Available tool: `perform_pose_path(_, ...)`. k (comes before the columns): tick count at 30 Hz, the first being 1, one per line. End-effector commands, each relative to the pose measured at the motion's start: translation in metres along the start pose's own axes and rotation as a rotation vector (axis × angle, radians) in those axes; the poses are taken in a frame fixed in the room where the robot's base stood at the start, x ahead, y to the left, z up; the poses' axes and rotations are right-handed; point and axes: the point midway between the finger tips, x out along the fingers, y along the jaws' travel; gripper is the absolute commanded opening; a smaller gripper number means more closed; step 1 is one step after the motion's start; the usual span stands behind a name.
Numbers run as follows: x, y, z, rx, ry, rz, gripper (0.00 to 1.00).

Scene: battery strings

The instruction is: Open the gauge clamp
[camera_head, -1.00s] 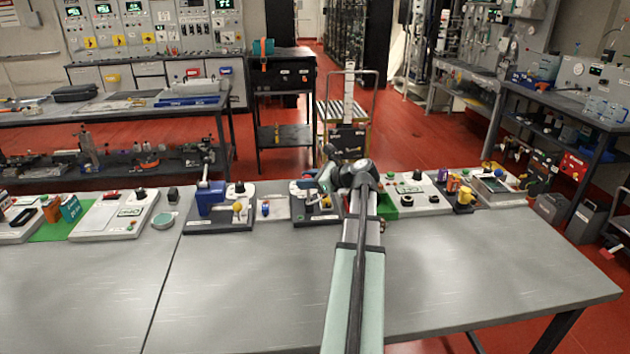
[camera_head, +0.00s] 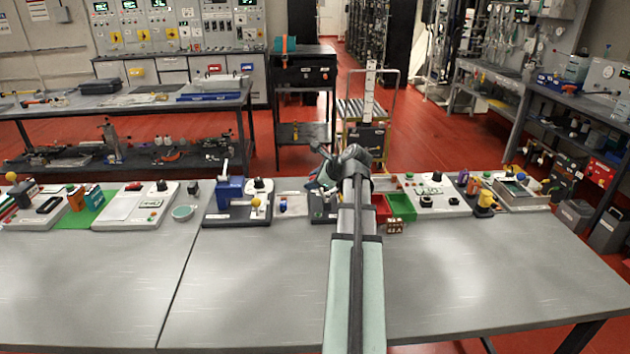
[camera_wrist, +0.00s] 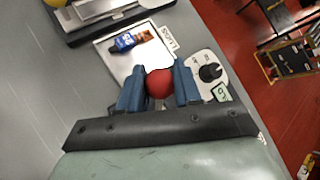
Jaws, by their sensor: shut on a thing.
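My gripper (camera_wrist: 159,82) shows in the wrist view with two blue fingers, shut on a red ball knob (camera_wrist: 159,83). The knob sits between the fingers; the part below it is hidden by my gripper. I take it for the gauge clamp's handle knob, but the rest of the handle is not visible. In the head view, a dark-based fixture (camera_head: 322,210), likely the gauge clamp, stands at the bench's back edge, largely hidden behind my arm. My gripper's end there (camera_head: 322,172) is partly covered by my wrist, and its fingers cannot be made out.
Left of the fixture stands a blue clamp fixture (camera_head: 230,192) with a yellow knob. A green bin (camera_head: 402,206) and a small dark labelled block (camera_head: 395,226) are right of my arm. The bench front (camera_head: 260,290) is clear.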

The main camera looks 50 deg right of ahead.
Motion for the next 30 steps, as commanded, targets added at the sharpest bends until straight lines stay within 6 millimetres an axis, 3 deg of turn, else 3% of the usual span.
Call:
perform_pose_path(6, 0.002, 0.001, 0.001, -0.002, -0.001, 0.005, 0.0)
perform_pose_path(7, 0.002, 0.001, 0.001, -0.002, -0.001, 0.005, 0.34)
perform_pose_path(14, 0.001, 0.001, 0.001, -0.002, -0.001, 0.004, 0.56)
perform_pose_path(23, -0.001, 0.001, 0.0, -0.001, -0.001, 0.003, 0.57)
perform_pose_path(30, -0.029, 0.001, 0.0, -0.001, -0.001, 0.0, 0.57)
